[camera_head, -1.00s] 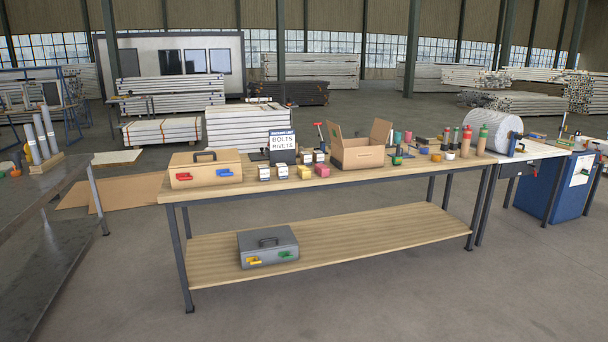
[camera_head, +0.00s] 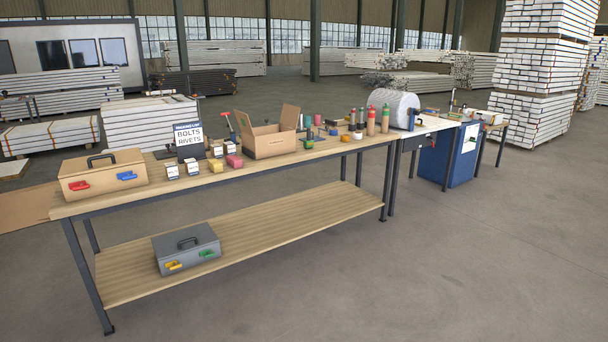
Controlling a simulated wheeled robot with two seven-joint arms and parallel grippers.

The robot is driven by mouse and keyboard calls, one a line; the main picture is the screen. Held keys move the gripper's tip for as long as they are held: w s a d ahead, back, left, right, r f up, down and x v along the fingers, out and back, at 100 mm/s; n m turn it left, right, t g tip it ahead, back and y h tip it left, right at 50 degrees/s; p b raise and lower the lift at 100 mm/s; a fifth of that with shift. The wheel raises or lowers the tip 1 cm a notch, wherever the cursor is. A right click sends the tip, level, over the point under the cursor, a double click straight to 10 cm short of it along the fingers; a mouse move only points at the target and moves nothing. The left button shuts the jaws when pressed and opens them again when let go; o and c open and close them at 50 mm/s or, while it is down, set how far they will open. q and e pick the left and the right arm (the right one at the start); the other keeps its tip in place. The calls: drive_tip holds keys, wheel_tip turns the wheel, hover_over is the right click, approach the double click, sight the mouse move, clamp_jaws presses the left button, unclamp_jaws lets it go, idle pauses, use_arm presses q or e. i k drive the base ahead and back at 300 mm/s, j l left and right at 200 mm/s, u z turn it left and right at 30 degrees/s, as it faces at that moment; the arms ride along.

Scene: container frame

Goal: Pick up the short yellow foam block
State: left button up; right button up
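A small yellow block (camera_head: 215,165) lies on the wooden workbench top (camera_head: 120,199), left of the open cardboard box. A pinkish-red block (camera_head: 235,161) sits just to its right. Small white-and-dark boxes (camera_head: 192,168) stand to its left. I cannot tell from here whether the yellow block is foam. Neither of my grippers shows in the head view.
A tan toolbox (camera_head: 103,176) and an open cardboard box (camera_head: 270,140) stand on the bench. A grey toolbox (camera_head: 186,249) sits on the lower shelf. A bubble-wrap roll (camera_head: 394,107) stands farther right. The floor (camera_head: 420,270) in front is clear.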

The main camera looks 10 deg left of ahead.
sight(214, 165)
drive_tip(key=i+j+u, duration=0.55)
drive_tip(key=i+u, duration=0.15)
drive_tip(key=i+j+u, duration=0.1)
drive_tip(key=i+u, duration=0.25)
drive_tip(key=i, duration=0.2)
drive_tip(key=i+u, duration=0.1)
drive_tip(key=i, duration=0.95)
drive_tip(key=i+u, duration=0.15)
drive_tip(key=i, duration=0.85)
drive_tip(key=i+l+u, duration=0.1)
drive_tip(key=i, duration=0.95)
